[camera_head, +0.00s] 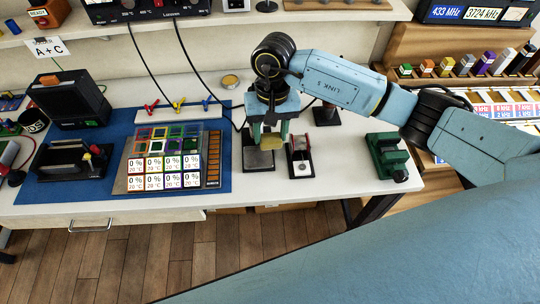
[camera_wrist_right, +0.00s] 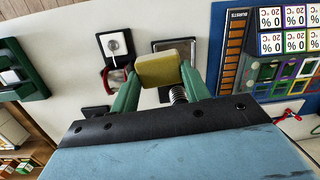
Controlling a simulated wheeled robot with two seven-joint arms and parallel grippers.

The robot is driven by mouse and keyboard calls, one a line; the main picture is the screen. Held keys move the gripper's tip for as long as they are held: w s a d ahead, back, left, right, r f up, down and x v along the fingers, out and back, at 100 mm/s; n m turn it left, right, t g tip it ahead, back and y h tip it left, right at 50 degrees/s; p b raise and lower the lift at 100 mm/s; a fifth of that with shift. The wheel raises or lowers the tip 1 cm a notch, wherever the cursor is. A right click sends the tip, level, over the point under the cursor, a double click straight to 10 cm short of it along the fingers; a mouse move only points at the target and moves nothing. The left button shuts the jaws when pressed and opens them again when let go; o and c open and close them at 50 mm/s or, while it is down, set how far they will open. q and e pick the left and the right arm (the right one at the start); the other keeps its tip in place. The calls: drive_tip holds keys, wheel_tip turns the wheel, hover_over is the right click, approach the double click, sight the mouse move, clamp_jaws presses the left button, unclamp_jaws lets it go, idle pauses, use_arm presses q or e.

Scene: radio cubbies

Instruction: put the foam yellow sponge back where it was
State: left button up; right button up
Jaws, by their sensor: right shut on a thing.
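My right gripper (camera_head: 270,132) reaches in from the right above the white workbench, its green fingers pointing down. It is shut on the yellow sponge (camera_head: 271,142), a small block. In the wrist view the sponge (camera_wrist_right: 165,68) sits between the fingertips of the right gripper (camera_wrist_right: 160,80). Below it is a dark-framed stand with a grey square plate (camera_head: 259,160), which also shows in the wrist view (camera_wrist_right: 178,46), partly hidden by the sponge. The sponge appears held above the plate; I cannot tell whether they touch. My left gripper is not in view.
A small dark stand with a red part (camera_head: 300,157) is close on the right of the plate. A blue mat (camera_head: 120,193) with a panel of coloured squares (camera_head: 165,160) lies to the left. A green device (camera_head: 387,155) stands at the right. The bench front is clear.

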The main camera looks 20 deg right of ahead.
drive_tip(key=shift+m+t+h, duration=0.4)
drive_tip(key=shift+m+t, duration=0.2)
drive_tip(key=w+a+f, duration=0.1)
drive_tip(key=w+f+b, duration=0.1)
drive_tip(key=f, duration=0.1)
drive_tip(key=a+f, duration=0.1)
drive_tip(key=shift+w+a+f, duration=0.25)
drive_tip(key=shift+w+a, duration=0.1)
drive_tip(key=shift+w, duration=0.05)
wheel_tip(320, 180, down, 4)
drive_tip(key=shift+r+b, duration=0.2)
drive_tip(key=shift+b, duration=0.2)
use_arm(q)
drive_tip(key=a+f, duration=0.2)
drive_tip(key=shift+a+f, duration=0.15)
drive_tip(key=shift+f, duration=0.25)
use_arm(e)
drive_tip(key=shift+f, duration=0.3)
